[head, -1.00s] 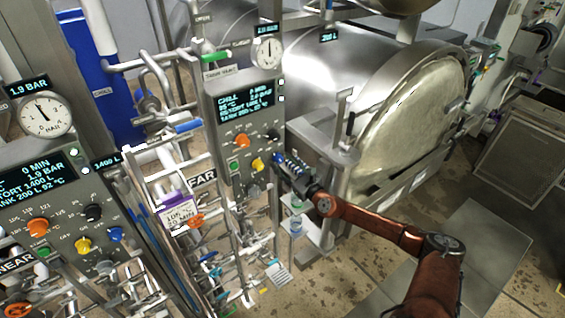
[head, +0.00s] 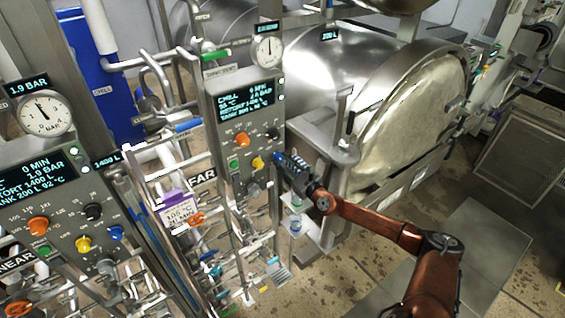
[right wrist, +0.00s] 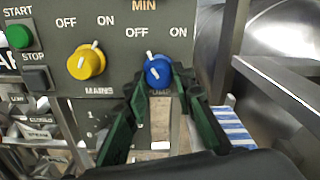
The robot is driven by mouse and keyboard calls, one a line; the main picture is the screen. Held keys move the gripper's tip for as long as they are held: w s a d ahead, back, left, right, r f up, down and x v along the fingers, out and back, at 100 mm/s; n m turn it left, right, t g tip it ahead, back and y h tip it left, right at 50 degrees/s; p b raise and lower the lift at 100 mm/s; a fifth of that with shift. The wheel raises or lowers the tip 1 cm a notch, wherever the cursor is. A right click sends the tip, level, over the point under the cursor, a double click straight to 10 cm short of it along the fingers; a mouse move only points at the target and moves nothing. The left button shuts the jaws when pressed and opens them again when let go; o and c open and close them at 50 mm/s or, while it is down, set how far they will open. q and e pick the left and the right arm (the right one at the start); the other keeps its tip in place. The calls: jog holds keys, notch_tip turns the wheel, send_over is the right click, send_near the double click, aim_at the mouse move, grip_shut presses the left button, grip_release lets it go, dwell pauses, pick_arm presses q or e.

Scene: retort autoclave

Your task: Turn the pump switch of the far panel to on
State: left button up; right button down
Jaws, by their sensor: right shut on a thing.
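The far panel (head: 229,108), a grey box with a lit display, stands mid-left in the head view, with the FAR sign at its lower left. Its pump switch (right wrist: 158,70) is a blue knob at the panel's lower right. The knob's white mark points up and left, toward OFF; the ON label is at its upper right. My right gripper (right wrist: 160,87) is shut on this knob, one green-lined finger on each side. The fingers partly cover the label below it. In the head view, my right gripper (head: 281,160) reaches the panel from the right. My left gripper is not in view.
The yellow mains knob (right wrist: 86,63) is close left of the pump switch, its mark pointing up and right. Green start (right wrist: 18,37) and dark stop buttons are farther left. The near panel (head: 60,205) is at left. A large steel retort (head: 400,110) stands behind my right arm.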

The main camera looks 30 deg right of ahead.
jog(key=shift+m, duration=0.3)
jog(key=shift+f+m+b, duration=0.1)
jog(key=shift+m+b, duration=0.5)
jog(key=shift+m, duration=0.3)
jog(key=m, duration=0.2)
jog(key=shift+a+m, duration=0.1)
jog(key=shift+m, duration=0.3)
jog(key=m, duration=0.3)
jog(key=shift+r+m, duration=0.2)
jog(key=shift+m, duration=1.6)
jog(key=c, duration=1.6)
grip_release()
